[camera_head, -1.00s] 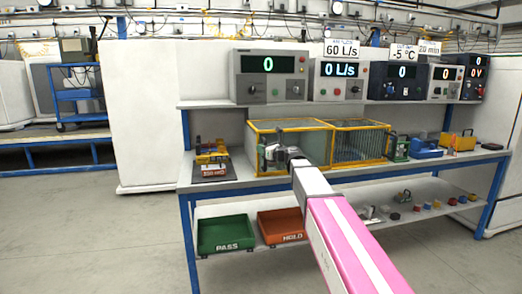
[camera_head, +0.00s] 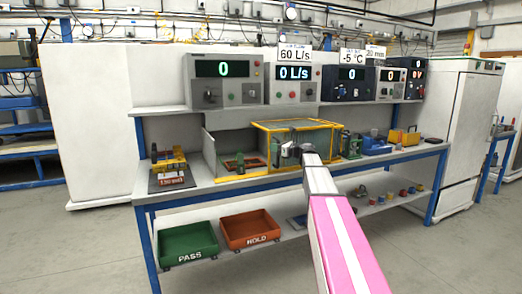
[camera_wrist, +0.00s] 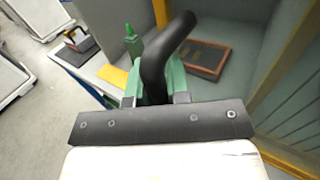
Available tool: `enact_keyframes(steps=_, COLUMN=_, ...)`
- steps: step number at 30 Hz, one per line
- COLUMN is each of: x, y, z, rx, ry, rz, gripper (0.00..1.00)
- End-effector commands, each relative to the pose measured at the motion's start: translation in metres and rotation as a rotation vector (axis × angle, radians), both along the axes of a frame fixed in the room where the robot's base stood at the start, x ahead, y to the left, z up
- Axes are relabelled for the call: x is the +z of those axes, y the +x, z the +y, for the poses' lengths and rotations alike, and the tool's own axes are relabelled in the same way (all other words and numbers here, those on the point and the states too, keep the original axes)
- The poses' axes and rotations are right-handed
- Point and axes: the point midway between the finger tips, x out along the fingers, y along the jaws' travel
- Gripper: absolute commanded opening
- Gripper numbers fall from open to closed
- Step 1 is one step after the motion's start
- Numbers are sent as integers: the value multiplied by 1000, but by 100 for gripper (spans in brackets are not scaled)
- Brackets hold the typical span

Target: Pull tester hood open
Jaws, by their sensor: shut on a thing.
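The tester hood (camera_head: 318,125) is a yellow-framed clear cover, slid over the right part of the tester on the bench. The left part of the tester stands uncovered, showing a green fixture (camera_head: 240,163) and a reddish-brown framed plate inside. My gripper (camera_head: 288,152) is at the hood's front left end. In the wrist view my gripper (camera_wrist: 155,92) is shut on the black curved hood handle (camera_wrist: 165,52). The brown-framed plate (camera_wrist: 208,60) shows beyond the handle, and a yellow hood edge (camera_wrist: 285,60) runs along the right. The fingertips are partly hidden by the handle.
The workbench (camera_head: 215,190) carries a yellow device at left and blue and yellow devices at right. Instruments with displays stand on the shelf above. Floor in front is clear.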

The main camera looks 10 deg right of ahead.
Motion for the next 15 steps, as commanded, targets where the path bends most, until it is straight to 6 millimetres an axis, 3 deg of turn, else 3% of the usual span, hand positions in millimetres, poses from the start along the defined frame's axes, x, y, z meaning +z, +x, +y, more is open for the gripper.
enact_keyframes(steps=1, x=0, y=5, z=-11, rx=-3, ry=0, rz=0, gripper=0)
enact_keyframes(steps=6, x=0, y=9, z=-27, rx=-1, ry=0, rz=0, gripper=0)
enact_keyframes(steps=15, x=0, y=10, z=-34, rx=-1, ry=0, rz=0, gripper=0)
